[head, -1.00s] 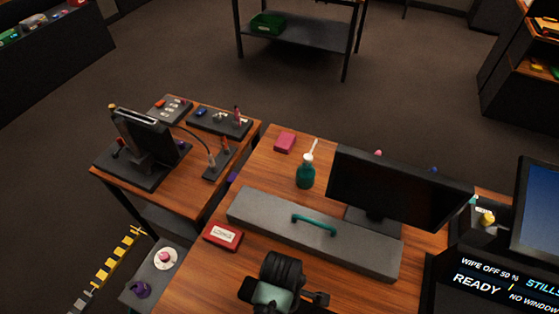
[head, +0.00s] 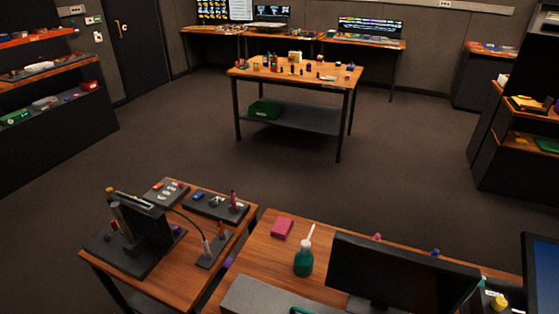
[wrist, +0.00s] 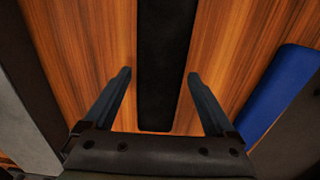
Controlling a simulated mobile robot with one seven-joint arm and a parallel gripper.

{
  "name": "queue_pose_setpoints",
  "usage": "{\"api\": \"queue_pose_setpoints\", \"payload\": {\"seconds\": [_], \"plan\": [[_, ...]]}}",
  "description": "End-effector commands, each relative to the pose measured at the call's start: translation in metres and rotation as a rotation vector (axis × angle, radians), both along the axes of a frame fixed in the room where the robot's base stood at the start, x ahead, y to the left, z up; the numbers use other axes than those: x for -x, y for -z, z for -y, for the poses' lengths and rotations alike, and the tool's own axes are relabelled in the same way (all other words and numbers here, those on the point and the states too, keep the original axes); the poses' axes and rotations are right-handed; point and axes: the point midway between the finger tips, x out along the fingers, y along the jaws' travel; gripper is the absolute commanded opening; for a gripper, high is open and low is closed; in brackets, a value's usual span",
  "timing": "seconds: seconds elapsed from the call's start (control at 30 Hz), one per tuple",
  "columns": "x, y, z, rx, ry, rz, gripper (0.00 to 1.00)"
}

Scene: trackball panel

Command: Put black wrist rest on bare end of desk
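A long black bar, which looks like the black wrist rest (wrist: 165,60), lies on a wood-grain surface (wrist: 95,50) in the wrist view. My gripper (wrist: 158,76) is open, with one finger on each side of the bar and a gap to it on both sides. I cannot tell how high the fingers are above the wood. The bar's far end runs out of the picture. In the head view my gripper and the bar do not show. A wooden desk (head: 262,250) is at the bottom; its near part is cut off, and I cannot tell which end is bare.
A blue strip (wrist: 283,95) lies right of the fingers in the wrist view. On the desk are a monitor (head: 400,272), a green bottle (head: 303,258), a pink block (head: 282,228) and a grey case (head: 255,297). A crowded table (head: 345,83) stands farther back, across open floor.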

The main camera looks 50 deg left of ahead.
Motion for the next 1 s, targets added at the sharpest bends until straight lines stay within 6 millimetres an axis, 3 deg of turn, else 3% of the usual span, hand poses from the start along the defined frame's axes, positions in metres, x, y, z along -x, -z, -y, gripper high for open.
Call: {"api": "queue_pose_setpoints", "payload": {"seconds": [0.4,0.8,1.0], "plan": [[0.0,-0.01,0.0,0.0,0.0,0.0,1.0],[-0.001,-0.089,0.0,-0.002,0.001,0.003,1.0],[-0.001,-0.116,0.0,-0.001,0.001,0.002,1.0]]}}
